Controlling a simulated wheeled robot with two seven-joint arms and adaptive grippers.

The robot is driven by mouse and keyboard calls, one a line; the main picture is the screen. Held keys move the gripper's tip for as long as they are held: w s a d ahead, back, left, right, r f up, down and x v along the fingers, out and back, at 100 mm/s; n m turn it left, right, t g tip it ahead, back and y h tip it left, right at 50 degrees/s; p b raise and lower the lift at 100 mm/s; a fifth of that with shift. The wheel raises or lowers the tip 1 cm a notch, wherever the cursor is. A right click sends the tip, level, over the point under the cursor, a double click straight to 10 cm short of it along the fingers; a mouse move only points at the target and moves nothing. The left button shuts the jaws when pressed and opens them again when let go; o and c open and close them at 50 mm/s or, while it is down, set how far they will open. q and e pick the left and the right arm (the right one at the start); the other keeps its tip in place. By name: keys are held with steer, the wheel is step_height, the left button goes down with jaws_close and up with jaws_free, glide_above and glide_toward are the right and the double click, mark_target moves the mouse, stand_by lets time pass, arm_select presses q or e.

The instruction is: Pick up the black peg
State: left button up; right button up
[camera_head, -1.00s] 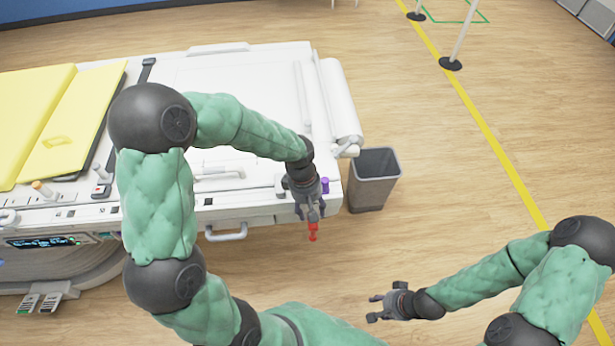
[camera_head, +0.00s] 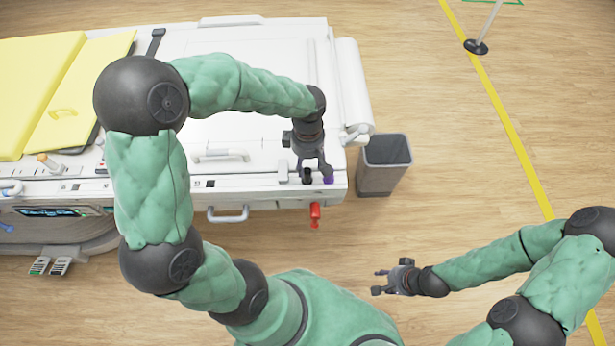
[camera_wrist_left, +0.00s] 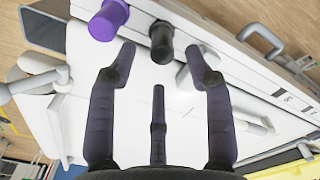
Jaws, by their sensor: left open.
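The black peg (camera_head: 307,176) stands upright at the front right edge of the white table (camera_head: 270,205), beside a purple peg (camera_head: 328,180). In the left wrist view the black peg (camera_wrist_left: 161,42) lies ahead of and roughly between the fingertips, with the purple peg (camera_wrist_left: 108,20) to its left. My left gripper (camera_head: 314,168) is over the table edge at the pegs, fingers spread and empty; it also shows in the wrist view (camera_wrist_left: 160,62). Whether a finger touches the peg cannot be told. My right gripper (camera_head: 379,283) is open and empty, away from the table.
A red handle-like part (camera_head: 315,213) hangs at the table's front edge below the pegs. A grey bin (camera_head: 384,165) stands on the floor right of the table. Yellow pads (camera_head: 40,90) lie on the left.

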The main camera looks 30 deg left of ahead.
mark_target(307, 170)
arm_select(q)
steer(key=shift+s+f+b, duration=0.1)
steer(key=shift+f+b, duration=0.7)
steer(key=shift+f, duration=2.1)
steer(key=shift+r, duration=0.1)
jaws_close()
